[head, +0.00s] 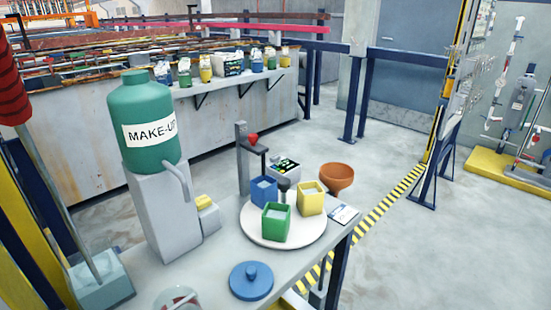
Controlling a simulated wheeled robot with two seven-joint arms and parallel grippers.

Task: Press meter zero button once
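A small pale box with a dark top face (284,168), which looks like the meter, stands behind the round white turntable. Small green and white marks show on its face; no separate zero button can be made out at this size. The blue cup and the turntable's dark centre knob stand in front of it and hide part of it. A grey upright stand (242,160) with a red part (253,139) and a dark arm is just left of the box. Neither of my grippers is in view.
The white turntable (258,233) holds blue (264,190), green (276,223) and yellow (311,198) cups. A green MAKE-UP jug (142,105) stands left on a grey block. An orange bowl (337,178) is behind right. A blue lid (251,281) lies in front.

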